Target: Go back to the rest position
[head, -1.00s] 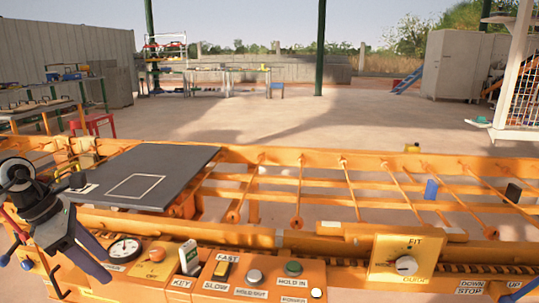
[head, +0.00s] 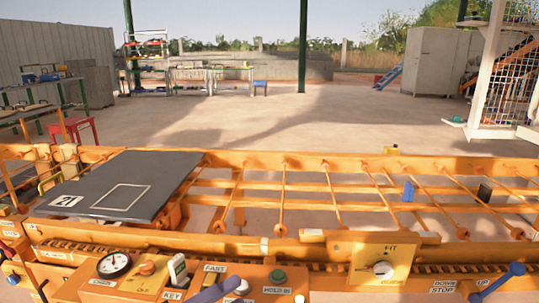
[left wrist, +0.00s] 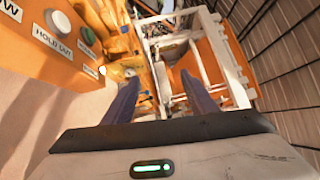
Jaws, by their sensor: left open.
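My left gripper shows in the left wrist view (left wrist: 163,95) as two dark blue fingers standing well apart, with nothing between them. Beyond them are an orange panel and a pale frame. In the head view only a bluish finger (head: 214,291) of it shows at the bottom edge, in front of the control panel near the FAST label. My right gripper is not in view. The orange machine (head: 250,245) has a dark plate (head: 165,180) with a white square outline at its left.
The wrist view shows a HOLD OUT button (left wrist: 57,23). The floor behind is mostly open.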

